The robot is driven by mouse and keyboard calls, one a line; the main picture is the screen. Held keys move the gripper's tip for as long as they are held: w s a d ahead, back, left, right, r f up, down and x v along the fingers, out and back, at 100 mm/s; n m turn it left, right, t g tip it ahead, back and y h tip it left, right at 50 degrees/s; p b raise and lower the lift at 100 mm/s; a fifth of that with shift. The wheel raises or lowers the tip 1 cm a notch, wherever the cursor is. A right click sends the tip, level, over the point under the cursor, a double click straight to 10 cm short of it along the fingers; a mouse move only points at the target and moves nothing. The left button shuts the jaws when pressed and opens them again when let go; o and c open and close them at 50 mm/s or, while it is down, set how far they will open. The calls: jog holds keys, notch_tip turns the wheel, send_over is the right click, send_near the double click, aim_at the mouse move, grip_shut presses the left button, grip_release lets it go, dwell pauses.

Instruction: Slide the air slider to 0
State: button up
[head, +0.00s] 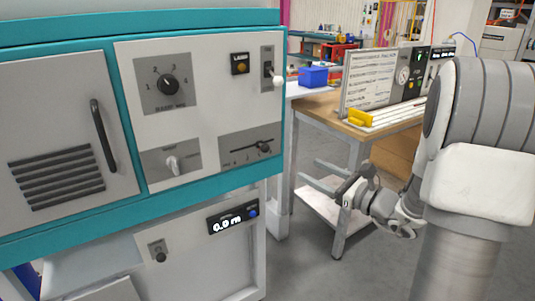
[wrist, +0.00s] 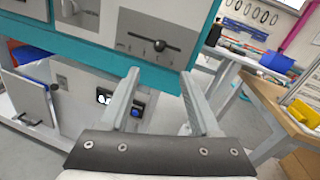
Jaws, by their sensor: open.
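The slider taken as the air slider is a horizontal slot with a scale on a grey plate (head: 240,150), low on the right of the white panel. Its dark round knob (head: 263,146) sits toward the right end of the slot. In the wrist view the knob (wrist: 160,46) appears just beyond and between my fingertips. My gripper (head: 308,174) is open and empty, to the right of the machine and lower than the slider. In the wrist view the two fingers (wrist: 160,76) stand apart, with the slider plate (wrist: 158,38) ahead. The small scale labels are hard to read.
The panel also carries a rotary dial (head: 168,85), a grey knob (head: 173,164) and a switch with a white ball (head: 277,83). A door handle (head: 103,135) sticks out at left. A wooden-topped workbench (head: 340,118) stands behind my gripper. Floor between is clear.

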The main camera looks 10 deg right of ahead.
aim_at(268, 150)
jog(key=b+x, duration=0.2)
jog(key=x, duration=1.4)
jog(key=shift+a+b, duration=0.15)
jog(key=shift+b, duration=0.15)
grip_shut()
dwell(0.5)
